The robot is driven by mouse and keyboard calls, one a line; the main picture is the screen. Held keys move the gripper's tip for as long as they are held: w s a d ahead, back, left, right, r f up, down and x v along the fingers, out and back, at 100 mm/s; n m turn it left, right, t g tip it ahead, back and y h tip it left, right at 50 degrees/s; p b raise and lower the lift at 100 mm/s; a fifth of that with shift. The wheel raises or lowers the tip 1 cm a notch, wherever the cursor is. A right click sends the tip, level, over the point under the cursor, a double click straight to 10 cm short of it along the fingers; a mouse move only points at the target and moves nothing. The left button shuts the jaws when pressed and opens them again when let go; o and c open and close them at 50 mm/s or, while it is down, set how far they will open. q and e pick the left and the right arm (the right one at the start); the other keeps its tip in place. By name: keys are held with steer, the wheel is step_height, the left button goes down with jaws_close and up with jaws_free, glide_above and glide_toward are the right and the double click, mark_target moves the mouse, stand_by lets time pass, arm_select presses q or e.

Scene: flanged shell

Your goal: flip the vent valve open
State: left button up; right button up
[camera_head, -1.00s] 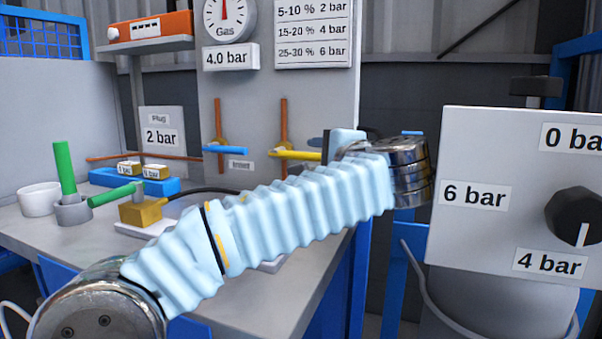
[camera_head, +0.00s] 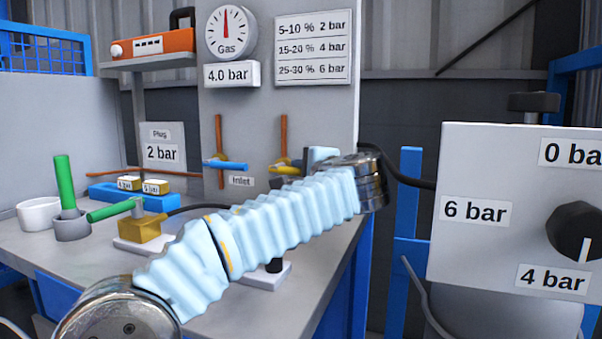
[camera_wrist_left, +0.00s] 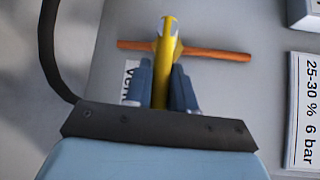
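The vent valve has a yellow lever (camera_head: 285,169) on a thin upright copper pipe on the grey panel. It also shows in the left wrist view (camera_wrist_left: 165,50), where the lever stands across the pipe, beside a label partly reading "Ven". My left gripper (camera_head: 322,155) is at this lever. In the left wrist view its two blue-grey fingers (camera_wrist_left: 162,85) lie on either side of the lever, very close to it. I cannot tell whether they press on it. In the head view the gripper hides the lever's outer end. My right gripper is not in view.
A blue inlet lever (camera_head: 226,165) sits close on the left, above the "Inlet" label (camera_head: 238,181). A gas gauge (camera_head: 228,33) hangs above. A white box with a black knob (camera_head: 578,232) stands at the right. The bench (camera_head: 215,318) holds a brass block (camera_head: 140,226) and green-handled parts.

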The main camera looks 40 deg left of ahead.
arm_select(q)
jaws_close()
